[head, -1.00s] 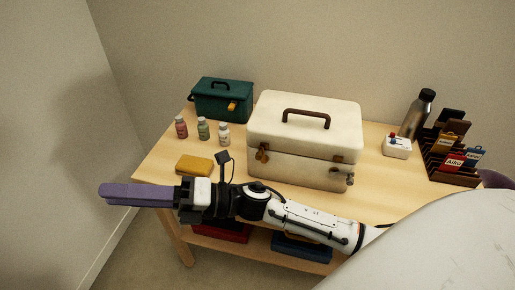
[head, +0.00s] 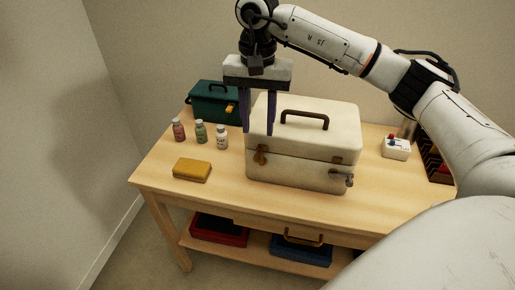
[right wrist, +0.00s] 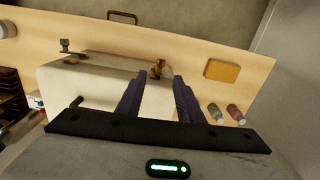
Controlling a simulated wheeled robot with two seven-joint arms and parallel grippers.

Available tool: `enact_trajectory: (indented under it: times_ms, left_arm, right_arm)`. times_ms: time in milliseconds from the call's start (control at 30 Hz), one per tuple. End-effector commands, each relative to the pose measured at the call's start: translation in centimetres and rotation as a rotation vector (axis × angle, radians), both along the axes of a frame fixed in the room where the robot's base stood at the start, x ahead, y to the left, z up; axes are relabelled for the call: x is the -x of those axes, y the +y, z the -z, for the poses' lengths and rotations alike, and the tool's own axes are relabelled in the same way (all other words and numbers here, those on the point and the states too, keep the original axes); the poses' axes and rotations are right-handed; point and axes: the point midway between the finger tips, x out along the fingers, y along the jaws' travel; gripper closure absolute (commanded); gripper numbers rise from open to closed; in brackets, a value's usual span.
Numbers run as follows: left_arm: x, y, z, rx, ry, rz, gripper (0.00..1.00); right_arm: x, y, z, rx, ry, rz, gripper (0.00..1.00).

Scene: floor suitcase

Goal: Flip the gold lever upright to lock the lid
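The cream case (head: 300,172) stands on the table with its lid (head: 325,139) down. A gold lever latch (head: 261,155) is at the left of its front; it also shows in the right wrist view (right wrist: 157,69). I cannot tell its exact angle. A grey lever latch (head: 345,179) juts out at the right of the front, also in the right wrist view (right wrist: 67,48). My right gripper (head: 258,131) points down above the case's left end, fingers apart and empty. In the right wrist view (right wrist: 157,80), the gold lever appears between and beyond the fingertips. My left gripper is out of view.
A teal box (head: 208,104) stands behind left. Several small bottles (head: 200,132) and a yellow block (head: 192,169) are on the table's left. A white switch box (head: 396,148) is to the right. The tabletop before the case is clear. Red (head: 218,231) and blue (head: 301,252) items lie below.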

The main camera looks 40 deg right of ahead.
Motion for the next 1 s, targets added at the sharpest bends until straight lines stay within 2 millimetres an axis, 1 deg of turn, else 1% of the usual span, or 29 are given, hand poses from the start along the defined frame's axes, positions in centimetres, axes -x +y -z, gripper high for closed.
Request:
enact_trajectory:
  times_ms: [33, 200, 300, 400, 500, 600, 833, 867, 1000]
  left_arm:
    - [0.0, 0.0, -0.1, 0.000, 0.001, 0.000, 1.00]
    - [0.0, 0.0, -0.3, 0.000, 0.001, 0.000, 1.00]
    - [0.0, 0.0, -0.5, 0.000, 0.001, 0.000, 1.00]
    - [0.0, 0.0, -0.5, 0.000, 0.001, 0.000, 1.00]
    - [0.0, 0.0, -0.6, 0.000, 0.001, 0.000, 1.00]
    - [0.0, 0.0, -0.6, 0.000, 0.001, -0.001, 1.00]
    - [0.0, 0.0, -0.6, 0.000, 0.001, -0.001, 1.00]
    - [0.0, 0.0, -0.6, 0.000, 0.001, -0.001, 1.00]
    - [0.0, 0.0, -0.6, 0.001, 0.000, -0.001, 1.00]
  right_arm:
    - [0.2, 0.0, 1.0, 0.001, 0.005, 0.000, 0.66]
    - [0.1, 0.0, 4.3, -0.001, 0.005, 0.001, 0.66]
    - [0.1, 0.1, 5.9, -0.003, 0.003, 0.001, 0.66]
    - [0.1, 0.1, 7.2, -0.003, 0.001, 0.002, 0.66]
    - [0.1, 0.1, 8.0, -0.003, 0.001, 0.001, 0.66]
    - [0.0, 0.1, 8.3, -0.004, -0.001, 0.001, 0.66]
    - [0.0, 0.1, 8.4, -0.004, 0.000, 0.001, 0.66]
    - [0.0, 0.1, 8.4, -0.004, 0.000, 0.001, 0.70]
    - [0.0, 0.1, 8.4, -0.004, 0.000, 0.001, 0.93]
